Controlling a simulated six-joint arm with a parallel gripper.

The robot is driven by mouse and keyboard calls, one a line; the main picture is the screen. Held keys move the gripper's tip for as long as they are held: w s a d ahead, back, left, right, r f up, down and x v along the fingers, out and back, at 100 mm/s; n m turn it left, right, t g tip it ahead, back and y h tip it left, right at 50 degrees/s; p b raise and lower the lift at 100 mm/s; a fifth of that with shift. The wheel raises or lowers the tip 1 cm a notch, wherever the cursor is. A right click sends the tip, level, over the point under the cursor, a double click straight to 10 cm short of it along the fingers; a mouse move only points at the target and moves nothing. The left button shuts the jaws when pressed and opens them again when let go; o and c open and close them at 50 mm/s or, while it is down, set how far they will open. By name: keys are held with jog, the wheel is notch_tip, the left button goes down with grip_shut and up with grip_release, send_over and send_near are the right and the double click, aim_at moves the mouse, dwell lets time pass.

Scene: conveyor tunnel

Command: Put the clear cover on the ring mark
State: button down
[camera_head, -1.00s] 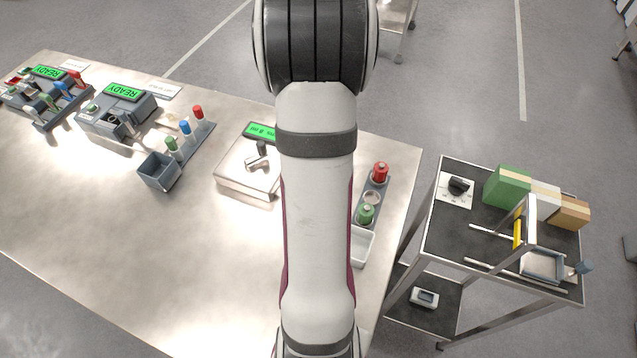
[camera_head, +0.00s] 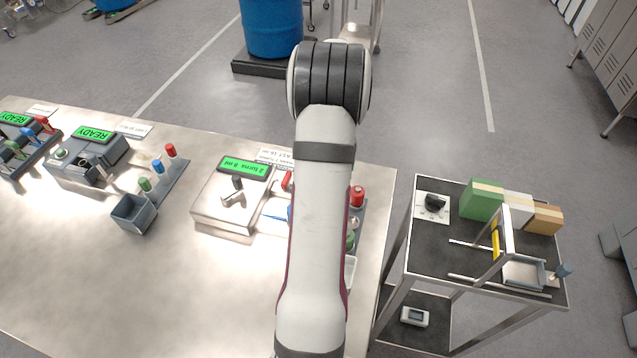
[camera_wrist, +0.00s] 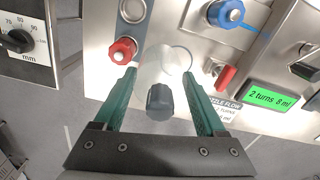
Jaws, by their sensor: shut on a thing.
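In the wrist view, the green fingers of my gripper (camera_wrist: 160,78) are shut on the clear cover (camera_wrist: 153,68). The cover is see-through and hard to outline, with a dark grey knob (camera_wrist: 159,102) towards the camera. A thin ring mark (camera_wrist: 187,53) is drawn on the metal tabletop, just beyond the fingertips and slightly right of the cover. The cover partly overlaps the ring in this view; I cannot tell its height above the table. In the head view my arm hides the gripper, cover and ring.
A red knob (camera_wrist: 123,50) in a holder is close left of the cover. A blue valve (camera_wrist: 225,13) and red handle (camera_wrist: 226,78) are close right, beside a box with a green display (camera_wrist: 273,97). A cart (camera_head: 440,255) stands right of the table (camera_head: 215,290).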

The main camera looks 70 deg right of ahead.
jog(key=shift+w+d+f, duration=0.2)
jog(key=shift+w+f, duration=0.45)
jog(key=shift+f, duration=0.4)
jog(key=shift+w+d+f, duration=0.15)
jog(key=shift+w+f, duration=0.45)
jog(key=shift+f, duration=0.5)
jog(key=shift+w+d+f, duration=0.2)
jog(key=shift+w+f, duration=0.45)
jog(key=shift+f, duration=0.4)
jog(key=shift+f, duration=0.1)
grip_release()
